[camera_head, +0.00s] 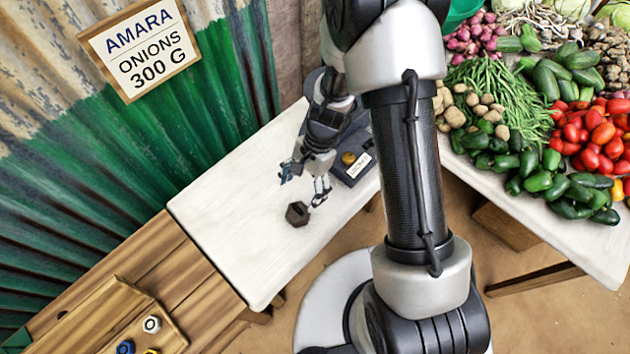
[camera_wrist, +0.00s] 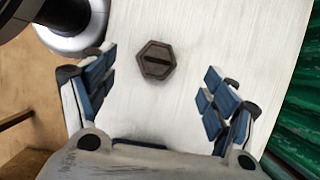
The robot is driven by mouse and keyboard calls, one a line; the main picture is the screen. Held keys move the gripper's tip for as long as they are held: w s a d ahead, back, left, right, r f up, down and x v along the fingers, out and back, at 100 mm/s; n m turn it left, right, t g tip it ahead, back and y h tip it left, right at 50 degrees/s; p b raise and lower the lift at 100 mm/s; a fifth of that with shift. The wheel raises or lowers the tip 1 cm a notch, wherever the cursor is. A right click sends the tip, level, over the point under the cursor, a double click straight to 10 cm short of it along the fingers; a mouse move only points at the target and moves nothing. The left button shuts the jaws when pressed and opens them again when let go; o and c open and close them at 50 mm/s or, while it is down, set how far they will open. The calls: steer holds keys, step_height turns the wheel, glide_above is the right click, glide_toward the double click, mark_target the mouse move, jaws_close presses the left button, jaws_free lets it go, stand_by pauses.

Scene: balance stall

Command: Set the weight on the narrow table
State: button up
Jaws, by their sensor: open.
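The weight (camera_head: 297,214) is a dark brown hexagonal block standing on the white narrow table (camera_head: 235,235). In the wrist view the weight (camera_wrist: 156,59) shows from above, with a slot-like bar across its top. My gripper (camera_head: 303,183) is over the table just behind the weight in the head view. Its two blue-padded fingers (camera_wrist: 157,88) are spread wide, with nothing between the pads. The weight lies a little beyond the fingertips in the wrist view, apart from both fingers.
A dark scale (camera_head: 352,165) with a small label stands on the table beside my gripper. A wooden bench with a tray (camera_head: 125,325) of small parts is at lower left. A vegetable table (camera_head: 600,240) is at right. A corrugated wall (camera_head: 100,190) borders the left. The table's front is clear.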

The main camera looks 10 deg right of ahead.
steer(key=s+d+r+n+t+h, duration=0.1)
steer(key=d+r+n+t, duration=0.15)
steer(key=r, duration=0.75)
steer(key=s+d+r+n+t, duration=0.1)
steer(key=r+n, duration=0.2)
steer(key=r, duration=0.7)
steer(key=s+d+r+n+t+h, duration=0.1)
steer(key=s+d+r+n, duration=0.1)
steer(key=s+r, duration=0.4)
steer(key=s+d+r+n+t+h, duration=0.1)
steer(key=s+d+r+n+t, duration=0.1)
steer(key=s+r, duration=0.4)
steer(key=shift+d+n+h, duration=0.3)
steer(key=shift+d+n, duration=0.55)
steer(key=shift+d+t, duration=0.15)
steer(key=shift+t, duration=0.1)
